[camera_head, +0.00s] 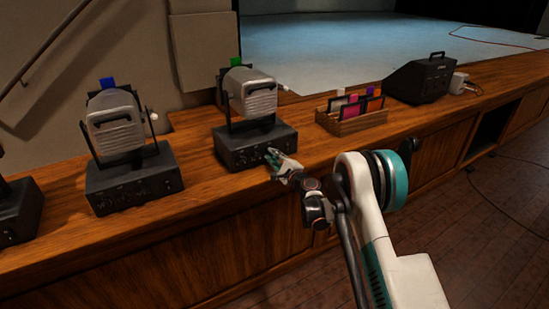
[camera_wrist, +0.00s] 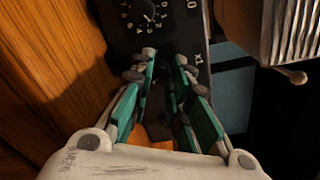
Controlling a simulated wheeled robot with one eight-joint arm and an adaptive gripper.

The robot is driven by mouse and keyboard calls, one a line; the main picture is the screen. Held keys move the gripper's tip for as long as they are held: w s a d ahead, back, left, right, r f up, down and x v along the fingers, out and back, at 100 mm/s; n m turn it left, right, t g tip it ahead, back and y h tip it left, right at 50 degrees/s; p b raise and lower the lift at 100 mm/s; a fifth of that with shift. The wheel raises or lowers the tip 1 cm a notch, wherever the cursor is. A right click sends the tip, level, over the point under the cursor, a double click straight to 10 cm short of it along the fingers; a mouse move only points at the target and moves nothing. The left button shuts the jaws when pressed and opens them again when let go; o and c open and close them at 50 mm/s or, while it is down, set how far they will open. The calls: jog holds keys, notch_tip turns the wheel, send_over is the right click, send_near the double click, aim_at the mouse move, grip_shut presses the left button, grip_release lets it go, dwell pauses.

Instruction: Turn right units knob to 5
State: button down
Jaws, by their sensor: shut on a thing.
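The right lamp's black base box (camera_head: 240,150) stands on the wooden desk, with small knobs on its front face. My gripper (camera_head: 272,158) is at the right part of that face. In the wrist view my gripper (camera_wrist: 164,60) has its two green-padded fingers close together against the panel, shut on a knob. That knob is mostly hidden between the fingers, so its pointer and setting cannot be read. Another dial (camera_wrist: 145,12) with a ring of white numbers shows just beyond the fingertips, uncovered.
Another lamp on a black base (camera_head: 133,185) stands to the left, with part of a third at the left edge. A wooden box of coloured filters (camera_head: 350,124) and a black wedge-shaped case (camera_head: 420,80) sit to the right. Bare desk lies between the lamps.

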jog(key=shift+a+m, duration=0.1)
jog(key=shift+m, duration=0.2)
jog(key=c, duration=1.5)
grip_release()
jog(key=v, duration=1.2)
